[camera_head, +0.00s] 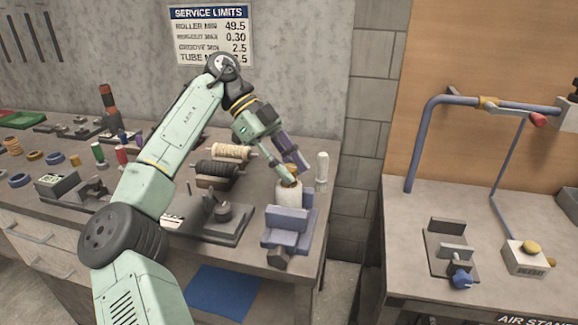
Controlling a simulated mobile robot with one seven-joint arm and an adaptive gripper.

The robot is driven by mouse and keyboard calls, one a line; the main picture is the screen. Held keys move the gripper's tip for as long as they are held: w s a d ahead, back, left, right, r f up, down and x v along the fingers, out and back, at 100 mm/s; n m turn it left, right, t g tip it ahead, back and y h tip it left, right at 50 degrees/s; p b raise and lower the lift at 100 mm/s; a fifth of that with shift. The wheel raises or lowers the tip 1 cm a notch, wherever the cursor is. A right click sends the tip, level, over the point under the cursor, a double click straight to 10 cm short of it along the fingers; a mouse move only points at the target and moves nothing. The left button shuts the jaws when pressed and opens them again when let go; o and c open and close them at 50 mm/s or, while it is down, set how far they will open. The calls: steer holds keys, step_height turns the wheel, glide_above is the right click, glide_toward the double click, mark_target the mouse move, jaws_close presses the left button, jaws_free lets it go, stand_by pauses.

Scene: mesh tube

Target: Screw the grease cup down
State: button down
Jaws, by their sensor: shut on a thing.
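The grease cup appears to be the small brass-brown piece (291,171) on top of a pale upright cylinder (289,193). The cylinder stands in a blue-grey stepped holder (283,238) near the right end of the left bench. My gripper (297,174) reaches down from above with its fingers on either side of the brass piece and is shut on it. The fingers partly cover the piece, and its thread is not visible.
A white bottle-like item (321,172) stands close right of the gripper. Two spools, one cream (231,152) and one dark (218,169), lie to the left. A dark fixture (207,217) sits in front of them. A gap separates the right bench (400,235).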

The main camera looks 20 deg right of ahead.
mark_target(288, 166)
steer(key=c, duration=1.3)
jaws_free()
steer(key=shift+r, duration=0.1)
step_height(288, 166, up, 10)
steer(key=shift+f, duration=0.1)
steer(key=shift+w+a, duration=0.1)
